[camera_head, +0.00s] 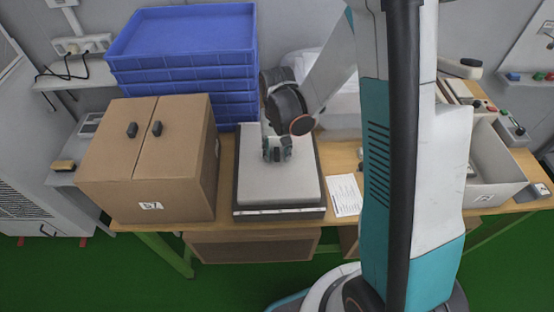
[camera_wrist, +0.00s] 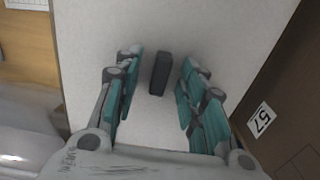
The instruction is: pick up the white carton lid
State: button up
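The white carton lid (camera_head: 279,187) lies flat on a low dark-edged carton on the wooden table, in the middle of the head view. Its pale surface (camera_wrist: 220,38) fills most of the wrist view. A dark oblong handle (camera_wrist: 159,74) stands on the lid. My gripper (camera_head: 277,152) is over the far part of the lid, pointing down. In the wrist view my gripper (camera_wrist: 158,68) is open, with the handle showing between its teal fingers and a gap on each side. In the head view the gripper hides the handle. I cannot tell how far the fingertips are above the lid.
A brown carton (camera_head: 150,175) with two dark handles and a "57" label stands close on the left. Blue stacked crates (camera_head: 185,45) are behind it. A paper sheet (camera_head: 344,195) lies right of the lid. A grey open bin (camera_head: 493,185) stands at the far right.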

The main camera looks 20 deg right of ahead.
jog(key=shift+s, duration=0.1)
jog(key=shift+c, duration=0.4)
grip_shut()
jog(key=shift+r, duration=0.15)
notch_tip(320, 180, up, 19)
jog(key=p, duration=0.6)
jog(key=n+b, duration=0.2)
jog(key=n, duration=0.2)
send_over(273, 149)
notch_tip(273, 149, down, 10)
jog(key=r, duration=0.1)
jog(key=shift+s+f+p, duration=0.1)
jog(key=shift+f+p, duration=0.15)
jog(key=shift+p, duration=0.15)
jog(key=p, duration=0.3)
jog(key=shift+s+r, duration=0.25)
jog(key=shift+s, duration=0.15)
